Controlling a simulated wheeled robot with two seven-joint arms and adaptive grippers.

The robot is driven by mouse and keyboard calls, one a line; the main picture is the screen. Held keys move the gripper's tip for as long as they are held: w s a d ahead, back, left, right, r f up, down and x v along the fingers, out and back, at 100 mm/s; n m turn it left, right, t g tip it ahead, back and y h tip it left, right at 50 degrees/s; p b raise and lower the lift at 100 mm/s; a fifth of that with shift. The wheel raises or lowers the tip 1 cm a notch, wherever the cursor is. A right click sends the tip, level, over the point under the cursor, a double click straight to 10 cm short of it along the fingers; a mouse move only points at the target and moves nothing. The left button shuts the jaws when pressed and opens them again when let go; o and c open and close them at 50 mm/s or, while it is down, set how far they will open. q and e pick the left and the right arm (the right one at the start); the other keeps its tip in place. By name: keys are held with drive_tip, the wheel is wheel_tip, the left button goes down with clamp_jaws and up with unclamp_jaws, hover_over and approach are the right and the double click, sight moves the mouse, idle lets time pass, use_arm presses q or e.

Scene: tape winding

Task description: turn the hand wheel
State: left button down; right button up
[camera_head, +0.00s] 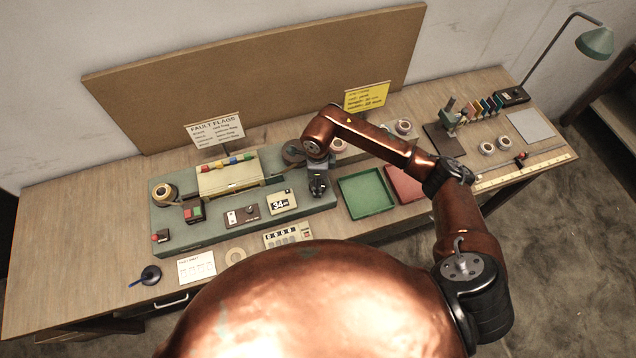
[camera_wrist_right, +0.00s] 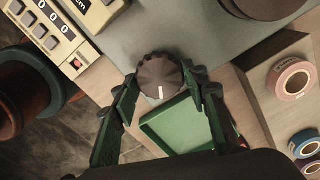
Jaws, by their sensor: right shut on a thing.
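The hand wheel (camera_wrist_right: 160,73) is a dark grey ribbed knob with a white mark on its face, at the upper middle of the right wrist view. My right gripper (camera_wrist_right: 160,84) has its two green-black fingers on either side of the knob and is shut on it. In the head view my right gripper (camera_head: 318,186) is at the right end of the grey-green machine base (camera_head: 225,235). There I cannot make out the wheel apart from the gripper. My left gripper is not in view.
A green tray (camera_head: 366,194) and a red tray (camera_head: 404,183) lie just right of the machine. A counter (camera_head: 288,236) stands at its front edge. Tape rolls (camera_wrist_right: 291,77) show at the right of the wrist view. The table's left end is mostly clear.

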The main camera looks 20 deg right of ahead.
drive_tip(key=m+b, duration=0.1)
drive_tip(key=m, duration=0.3)
drive_tip(key=shift+m, duration=1.9)
drive_tip(key=o, duration=1.2)
drive_tip(key=shift+c, duration=0.2)
wheel_tip(320, 180, up, 12)
